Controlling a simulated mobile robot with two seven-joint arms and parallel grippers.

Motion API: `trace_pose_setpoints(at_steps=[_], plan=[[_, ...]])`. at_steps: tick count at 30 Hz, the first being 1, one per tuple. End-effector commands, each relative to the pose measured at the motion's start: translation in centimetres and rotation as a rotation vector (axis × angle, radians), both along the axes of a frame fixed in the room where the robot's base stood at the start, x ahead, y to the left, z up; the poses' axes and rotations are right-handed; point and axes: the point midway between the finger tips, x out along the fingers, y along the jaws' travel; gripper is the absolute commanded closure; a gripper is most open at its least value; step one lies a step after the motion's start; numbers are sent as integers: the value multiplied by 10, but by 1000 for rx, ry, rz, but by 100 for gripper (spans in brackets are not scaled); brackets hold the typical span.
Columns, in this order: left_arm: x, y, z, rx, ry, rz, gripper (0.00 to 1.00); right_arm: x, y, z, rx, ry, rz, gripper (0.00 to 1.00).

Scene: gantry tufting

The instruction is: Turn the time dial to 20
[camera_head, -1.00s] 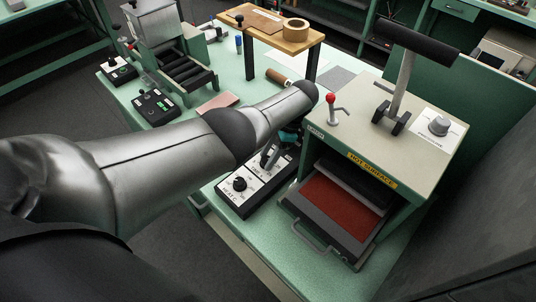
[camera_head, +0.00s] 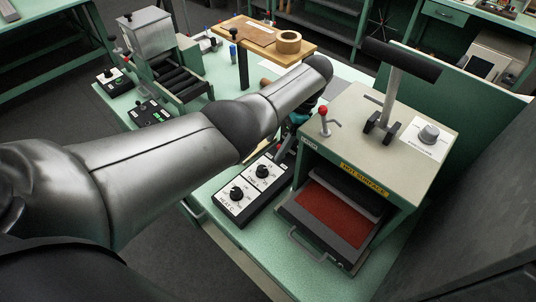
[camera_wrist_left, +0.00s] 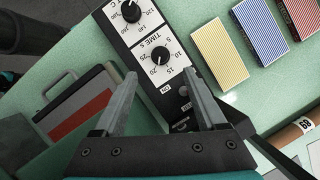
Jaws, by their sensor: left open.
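The black control box (camera_head: 226,207) has a white face with two black knobs. The time dial (camera_head: 262,171) is the farther knob, now uncovered in the head view. My right gripper is not in view.
The heat press (camera_head: 410,172), with a "hot surface" label and open red drawer (camera_head: 332,218), stands right of the box. Yellow, blue and red striped blocks (camera_wrist_left: 219,53) lie beyond the box in the wrist view. A wooden stand (camera_head: 262,40) holds a tape roll.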

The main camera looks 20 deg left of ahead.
Motion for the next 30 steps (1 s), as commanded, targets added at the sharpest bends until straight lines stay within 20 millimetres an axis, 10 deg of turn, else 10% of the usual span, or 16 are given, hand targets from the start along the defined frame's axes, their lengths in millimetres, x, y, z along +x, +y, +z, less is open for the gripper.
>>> trace_pose_setpoints(at_steps=[9,30], plan=[[14,-15,49,0,0,0,27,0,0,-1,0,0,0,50],[28,4,57,-26,-94,68,27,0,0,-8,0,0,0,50]])
